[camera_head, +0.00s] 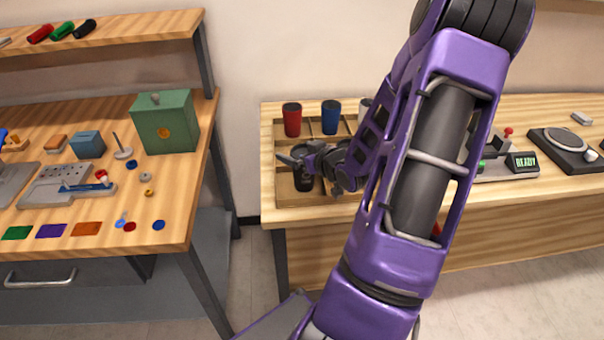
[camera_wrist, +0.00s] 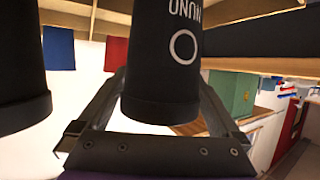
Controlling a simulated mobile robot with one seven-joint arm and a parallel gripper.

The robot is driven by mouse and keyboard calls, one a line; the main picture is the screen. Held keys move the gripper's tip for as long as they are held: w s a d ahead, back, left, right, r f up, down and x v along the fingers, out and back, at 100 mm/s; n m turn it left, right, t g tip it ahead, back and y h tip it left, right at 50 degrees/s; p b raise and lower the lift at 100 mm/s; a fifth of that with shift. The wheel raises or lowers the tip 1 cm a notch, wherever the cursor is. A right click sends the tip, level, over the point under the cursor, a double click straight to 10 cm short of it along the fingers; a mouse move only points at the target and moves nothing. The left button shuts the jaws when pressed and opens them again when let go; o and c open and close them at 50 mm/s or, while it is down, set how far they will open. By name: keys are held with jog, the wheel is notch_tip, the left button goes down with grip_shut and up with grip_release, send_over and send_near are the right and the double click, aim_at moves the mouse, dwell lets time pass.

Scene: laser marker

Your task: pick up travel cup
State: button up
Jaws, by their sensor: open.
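A black travel cup (camera_head: 303,180) stands in the front left compartment of a wooden tray (camera_head: 283,205). My gripper (camera_head: 304,160) is over this cup in the head view and partly hides it. In the wrist view the black cup (camera_wrist: 160,75), with upside-down white lettering and a ring mark, lies between the two spread fingers of my gripper (camera_wrist: 160,95). A gap shows by the fingers, and I cannot tell whether either touches it. A red cup (camera_head: 292,119) and a blue cup (camera_head: 331,117) stand in the back compartments.
A second dark cup (camera_wrist: 18,75) is close beside my gripper in the wrist view. A pale cup (camera_head: 365,104) is partly behind my arm. A laser device showing READY (camera_head: 524,162) and a black scale (camera_head: 563,146) stand to the right. A cluttered bench with a green box (camera_head: 165,122) is left.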

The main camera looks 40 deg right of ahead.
jog(key=c, duration=0.6)
jog(key=shift+r, duration=0.1)
